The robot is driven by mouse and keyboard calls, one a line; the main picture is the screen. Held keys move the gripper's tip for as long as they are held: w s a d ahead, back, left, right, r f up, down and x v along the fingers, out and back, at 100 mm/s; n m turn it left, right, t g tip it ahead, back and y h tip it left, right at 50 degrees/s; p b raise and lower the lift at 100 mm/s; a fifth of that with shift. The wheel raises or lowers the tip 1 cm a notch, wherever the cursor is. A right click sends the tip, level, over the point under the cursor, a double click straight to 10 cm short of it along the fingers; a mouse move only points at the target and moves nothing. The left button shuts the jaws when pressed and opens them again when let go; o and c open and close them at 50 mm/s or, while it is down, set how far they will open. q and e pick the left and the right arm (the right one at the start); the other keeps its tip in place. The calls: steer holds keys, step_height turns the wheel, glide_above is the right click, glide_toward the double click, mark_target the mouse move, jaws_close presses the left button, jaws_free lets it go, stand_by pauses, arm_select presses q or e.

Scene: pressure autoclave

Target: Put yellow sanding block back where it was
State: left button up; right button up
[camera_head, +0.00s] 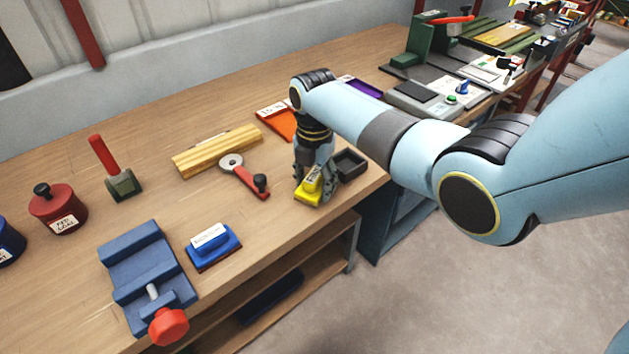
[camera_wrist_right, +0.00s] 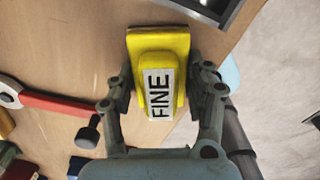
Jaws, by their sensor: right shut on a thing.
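The yellow sanding block (camera_head: 310,188) has a white label reading FINE. It is near the front edge of the workbench (camera_head: 130,212), left of a small black tray. In the right wrist view the yellow sanding block (camera_wrist_right: 161,65) sits between the two fingers. My right gripper (camera_head: 314,182) is shut on it, one finger on each side, and it also shows in the right wrist view (camera_wrist_right: 160,90). I cannot tell whether the block touches the bench. My left gripper is not in view.
A small black tray (camera_head: 349,164) stands just right of the block. A red-handled tool (camera_head: 246,178) lies to its left.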

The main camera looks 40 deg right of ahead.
mark_target(315, 175)
steer(key=shift+f, duration=0.1)
steer(key=o, duration=1.1)
steer(key=shift+r, duration=0.5)
step_height(315, 175, up, 11)
steer(key=shift+r+p, duration=0.2)
steer(key=shift+p, duration=0.15)
steer(key=shift+s+f, duration=0.1)
